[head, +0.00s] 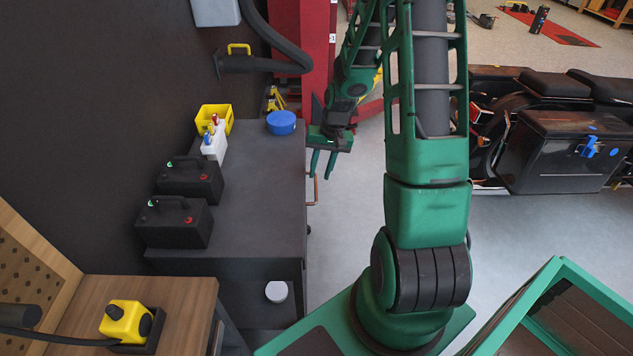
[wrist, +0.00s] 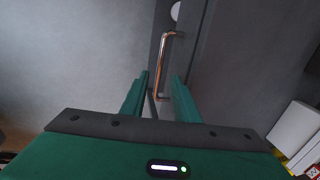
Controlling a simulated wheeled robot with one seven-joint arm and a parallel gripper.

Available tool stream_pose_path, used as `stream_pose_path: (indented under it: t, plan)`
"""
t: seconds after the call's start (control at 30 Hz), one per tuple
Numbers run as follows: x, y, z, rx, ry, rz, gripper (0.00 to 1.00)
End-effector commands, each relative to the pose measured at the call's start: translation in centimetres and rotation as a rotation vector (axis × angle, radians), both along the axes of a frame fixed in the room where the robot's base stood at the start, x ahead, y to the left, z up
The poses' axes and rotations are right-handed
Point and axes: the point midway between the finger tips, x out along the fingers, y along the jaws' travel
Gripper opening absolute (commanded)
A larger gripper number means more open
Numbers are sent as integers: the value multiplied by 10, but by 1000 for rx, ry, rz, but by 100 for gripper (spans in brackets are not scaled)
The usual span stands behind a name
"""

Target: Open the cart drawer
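The dark grey cart (head: 262,185) stands left of my arm, with things on its top. Its drawer handle, a copper-coloured bar (head: 312,190), sticks out from the cart's right side in the head view. In the wrist view the handle (wrist: 166,62) runs lengthwise ahead of my fingers, along the dark cart face. My gripper (head: 322,164) is at the cart's right edge, close to the handle. In the wrist view my gripper (wrist: 158,95) has its two green fingers apart, with the near end of the handle showing between the fingertips. I cannot tell whether they touch it.
A wooden bench (head: 180,300) is at lower left. A motorcycle (head: 560,140) stands right. Floor right of the cart is clear.

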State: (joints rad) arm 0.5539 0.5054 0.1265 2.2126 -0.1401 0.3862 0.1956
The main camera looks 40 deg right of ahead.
Motion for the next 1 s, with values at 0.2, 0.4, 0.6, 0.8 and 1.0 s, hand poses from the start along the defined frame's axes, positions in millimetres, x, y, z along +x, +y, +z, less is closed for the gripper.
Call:
stream_pose_path:
  t: [0.2, 0.4, 0.6, 0.8, 1.0]
  plan:
    - [3, 6, -33, 2, 2, 1, 28]
    - [5, 7, -47, 0, 0, 1, 28]
    - [5, 8, -49, -1, -1, 1, 28]
    - [5, 8, -49, -1, -1, 1, 11]
    - [5, 4, -49, 0, -1, -1, 0]
